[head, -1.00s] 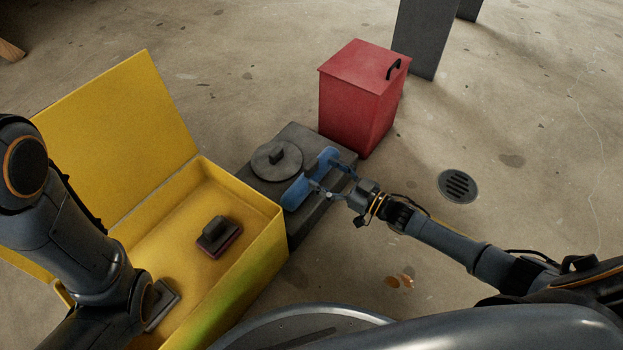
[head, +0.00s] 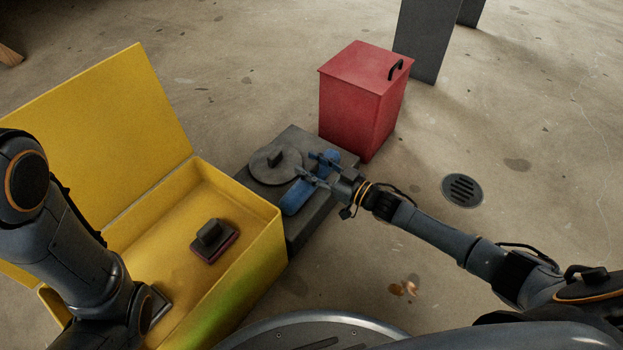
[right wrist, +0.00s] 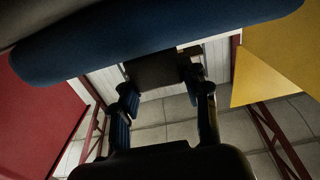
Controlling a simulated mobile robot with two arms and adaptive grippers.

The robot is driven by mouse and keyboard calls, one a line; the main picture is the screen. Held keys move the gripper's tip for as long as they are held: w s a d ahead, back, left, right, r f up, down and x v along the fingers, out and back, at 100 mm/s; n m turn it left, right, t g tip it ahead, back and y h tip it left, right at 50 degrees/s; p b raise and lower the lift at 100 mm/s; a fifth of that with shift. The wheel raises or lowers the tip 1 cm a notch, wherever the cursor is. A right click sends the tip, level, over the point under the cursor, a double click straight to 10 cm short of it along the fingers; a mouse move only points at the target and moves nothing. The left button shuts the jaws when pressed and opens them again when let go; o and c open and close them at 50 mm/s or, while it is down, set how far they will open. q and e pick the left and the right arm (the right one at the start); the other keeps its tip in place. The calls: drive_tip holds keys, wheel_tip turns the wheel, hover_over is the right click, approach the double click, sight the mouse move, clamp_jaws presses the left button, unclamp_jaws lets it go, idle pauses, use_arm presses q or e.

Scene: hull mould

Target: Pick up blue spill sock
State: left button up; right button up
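The blue spill sock (head: 296,197) lies on a dark grey slab at the centre of the head view. It is a long blue roll, partly covered by my right gripper (head: 312,168). In the right wrist view the sock (right wrist: 160,42) spans the top, with a dark block-like grip (right wrist: 156,72) on it. My right gripper's fingers (right wrist: 165,98) stand apart, one on each side of that grip. Whether they touch it I cannot tell.
The grey slab (head: 312,228) also bears a round grey disc (head: 268,170). An open yellow box (head: 262,250) at the left holds a dark block with a handle (head: 213,240). A red bin (head: 355,105) stands just behind the slab. The floor at right is clear around a drain (head: 462,190).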

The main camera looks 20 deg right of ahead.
clamp_jaws()
